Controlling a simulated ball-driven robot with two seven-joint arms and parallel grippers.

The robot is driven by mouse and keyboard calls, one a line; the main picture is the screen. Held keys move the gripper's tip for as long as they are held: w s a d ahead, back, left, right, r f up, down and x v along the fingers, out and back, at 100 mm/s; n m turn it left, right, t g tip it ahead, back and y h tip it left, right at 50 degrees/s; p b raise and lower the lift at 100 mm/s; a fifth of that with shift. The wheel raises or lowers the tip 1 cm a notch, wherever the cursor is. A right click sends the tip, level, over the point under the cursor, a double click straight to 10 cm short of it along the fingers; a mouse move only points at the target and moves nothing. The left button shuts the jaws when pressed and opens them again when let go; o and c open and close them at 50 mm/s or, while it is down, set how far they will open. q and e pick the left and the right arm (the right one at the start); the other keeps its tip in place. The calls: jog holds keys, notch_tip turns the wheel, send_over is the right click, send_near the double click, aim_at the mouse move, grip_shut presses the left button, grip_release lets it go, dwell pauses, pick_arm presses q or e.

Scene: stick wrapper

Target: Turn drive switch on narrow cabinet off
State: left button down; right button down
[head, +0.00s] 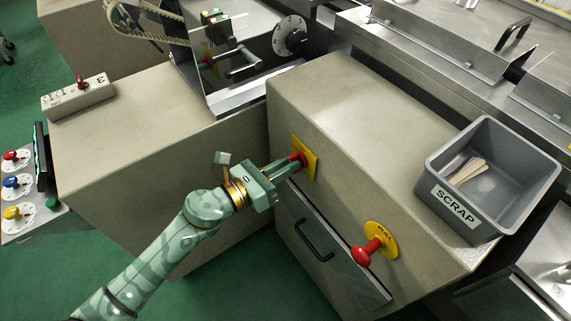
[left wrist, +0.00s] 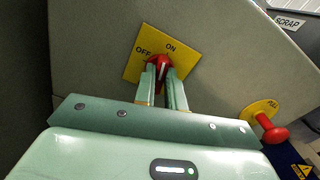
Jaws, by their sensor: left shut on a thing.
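The drive switch is a red knob (head: 298,158) on a yellow plate (head: 311,165), on the side of the narrow cabinet (head: 345,115). In the left wrist view the plate (left wrist: 136,70) carries the words OFF at left and ON at upper right, and the red knob (left wrist: 161,60) bears a white mark. The mark looks roughly upright; which word it points at is hard to tell. My left gripper (head: 284,166) reaches the plate from the left. Its fingers (left wrist: 163,82) are shut on the knob and hide its lower part. My right gripper is not in view.
A red PULL knob (head: 367,252) on a yellow disc sits right of the switch, and a drawer handle (head: 312,238) below it. A grey SCRAP bin (head: 497,222) holding sticks stands on the cabinet top. A control box (head: 78,97) lies on the left cabinet.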

pick_arm(q)
jog(key=shift+w+a+f+n+p, duration=0.1)
jog(key=shift+n+p, duration=1.4)
jog(key=shift+n, duration=2.3)
jog(key=shift+w+a+f+n+p, duration=0.1)
jog(key=shift+n+p, duration=1.35)
jog(key=shift+n, duration=2.35)
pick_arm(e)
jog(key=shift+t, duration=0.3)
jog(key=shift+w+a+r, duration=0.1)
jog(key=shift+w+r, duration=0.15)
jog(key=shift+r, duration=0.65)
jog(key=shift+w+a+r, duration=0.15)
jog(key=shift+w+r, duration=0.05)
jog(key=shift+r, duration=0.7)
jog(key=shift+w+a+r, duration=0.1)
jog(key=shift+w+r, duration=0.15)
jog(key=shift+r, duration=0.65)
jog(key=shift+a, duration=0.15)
pick_arm(q)
jog(key=c, duration=1.5)
grip_release()
jog(key=shift+o, duration=0.2)
